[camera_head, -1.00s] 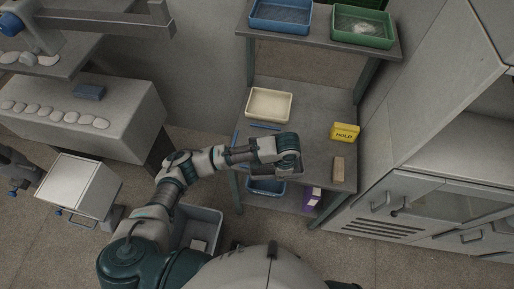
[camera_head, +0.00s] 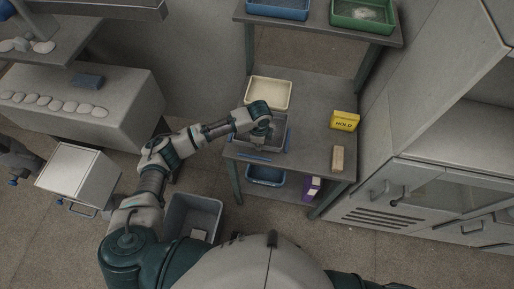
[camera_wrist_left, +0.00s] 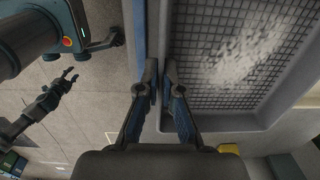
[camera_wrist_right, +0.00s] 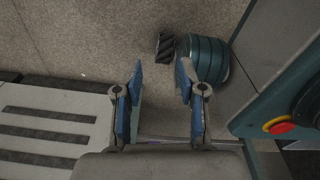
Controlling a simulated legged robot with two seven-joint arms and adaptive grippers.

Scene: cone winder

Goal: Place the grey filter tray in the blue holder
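The grey filter tray (camera_head: 279,136) is over the left front part of the table, at the blue holder, of which a thin blue strip (camera_head: 254,158) shows at the table's front edge. In the left wrist view the tray (camera_wrist_left: 245,60) has a mesh floor with a pale patch of lint, and a blue rail (camera_wrist_left: 138,40) runs beside its wall. My left gripper (camera_head: 263,140) is shut on the tray's wall; its fingertips (camera_wrist_left: 160,85) show there. I cannot tell whether the tray is fully seated. My right gripper (camera_wrist_right: 160,85) is open and empty, away from the table.
A cream tray (camera_head: 268,93) lies just behind the grey one. A yellow HOLD sign (camera_head: 344,120) and a tan block (camera_head: 338,158) stand on the table's right. A shelf above carries a blue tray (camera_head: 278,9) and a green tray (camera_head: 362,16). A grey bin (camera_head: 180,218) is on the floor.

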